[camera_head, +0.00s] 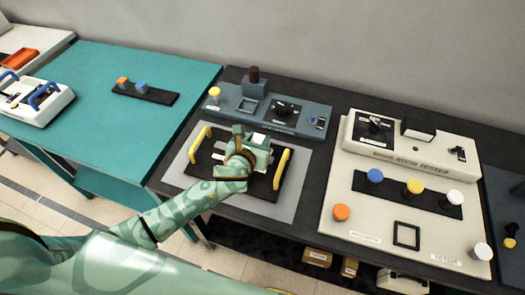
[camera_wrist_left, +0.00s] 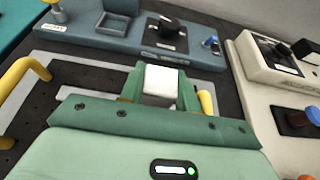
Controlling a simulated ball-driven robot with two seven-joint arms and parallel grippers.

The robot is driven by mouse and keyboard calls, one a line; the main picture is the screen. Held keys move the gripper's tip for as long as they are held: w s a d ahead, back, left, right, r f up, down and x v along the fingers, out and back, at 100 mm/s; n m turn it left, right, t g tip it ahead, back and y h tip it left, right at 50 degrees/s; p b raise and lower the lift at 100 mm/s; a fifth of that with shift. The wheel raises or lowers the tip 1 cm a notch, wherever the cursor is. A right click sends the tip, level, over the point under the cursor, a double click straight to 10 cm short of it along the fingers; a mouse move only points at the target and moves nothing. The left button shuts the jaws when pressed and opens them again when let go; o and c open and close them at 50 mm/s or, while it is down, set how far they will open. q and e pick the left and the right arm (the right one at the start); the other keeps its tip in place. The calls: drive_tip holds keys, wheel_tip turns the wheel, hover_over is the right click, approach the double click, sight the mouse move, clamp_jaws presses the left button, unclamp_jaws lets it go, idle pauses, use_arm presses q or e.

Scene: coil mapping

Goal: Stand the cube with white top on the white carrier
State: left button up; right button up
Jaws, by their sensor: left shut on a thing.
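The cube with white top shows in the head view (camera_head: 259,138) and close up in the left wrist view (camera_wrist_left: 161,82). My left gripper (camera_head: 247,146) is shut on it, with one green finger on each side. The cube is over the black perforated plate with yellow handles (camera_head: 206,176); its underside is hidden, so I cannot tell whether it touches the plate. A white carrier with blue handles (camera_head: 48,115) stands on the teal table at far left. My right gripper is not in view.
A blue-grey station (camera_head: 300,128) with a knob stands behind the plate. A cream tester (camera_head: 345,205) with several coloured-top pegs and a black square frame (camera_head: 407,236) is to the right. The teal table (camera_head: 100,165) has free room and a black strip with two small blocks (camera_head: 150,95).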

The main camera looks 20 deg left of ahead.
use_arm(q)
drive_tip(key=shift+w+d+f, duration=0.25)
drive_tip(key=shift+w+f, duration=0.05)
drive_tip(key=shift+f, duration=0.25)
drive_tip(key=f+b, duration=0.1)
drive_tip(key=f, duration=0.1)
drive_tip(key=f+b, duration=0.1)
drive_tip(key=shift+w+d+f+b, duration=0.15)
drive_tip(key=shift+d+f+b, duration=0.05)
drive_tip(key=shift+f+b, duration=0.2)
drive_tip(key=shift+r, duration=0.15)
drive_tip(key=o, duration=1)
